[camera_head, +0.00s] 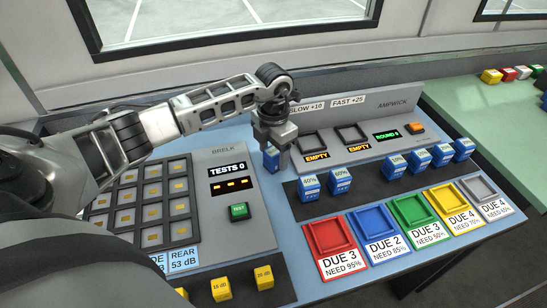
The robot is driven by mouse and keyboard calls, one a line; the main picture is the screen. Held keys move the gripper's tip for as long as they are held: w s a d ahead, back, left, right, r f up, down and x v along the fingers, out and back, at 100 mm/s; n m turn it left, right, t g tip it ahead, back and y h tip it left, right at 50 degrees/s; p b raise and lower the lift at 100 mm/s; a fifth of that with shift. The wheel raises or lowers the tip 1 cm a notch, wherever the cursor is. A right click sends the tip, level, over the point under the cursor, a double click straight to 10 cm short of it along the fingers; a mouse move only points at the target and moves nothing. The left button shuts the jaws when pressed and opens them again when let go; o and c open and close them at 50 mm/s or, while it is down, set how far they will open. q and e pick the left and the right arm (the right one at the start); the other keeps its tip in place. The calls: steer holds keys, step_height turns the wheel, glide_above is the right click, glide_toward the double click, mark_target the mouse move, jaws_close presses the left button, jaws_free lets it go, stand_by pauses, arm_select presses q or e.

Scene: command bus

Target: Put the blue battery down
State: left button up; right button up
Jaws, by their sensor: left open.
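My left gripper (277,142) reaches in from the left and points down over the gap between the two consoles. A blue battery (271,159) is at its fingertips, partly hidden by them. The jaws are open around or right beside it; I cannot tell which. The battery looks upright and low, near the blue desk top (281,214), but its base contact is hard to see. More blue batteries stand on the dark rack: one marked 40% (309,188), one marked 60% (340,181), and several farther right (418,155). My right gripper is out of view.
The AMPWICK console (385,128) has two empty slots marked EMPTY (314,142). The BRELK console (224,203) carries a green TEST button (239,211). Coloured trays, including a red one (330,235), line the front. Yellow blocks (264,278) stand at the near edge.

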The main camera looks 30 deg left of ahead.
arm_select(q)
steer(key=c, duration=1.2)
steer(key=shift+r, duration=0.1)
steer(key=shift+c, duration=0.2)
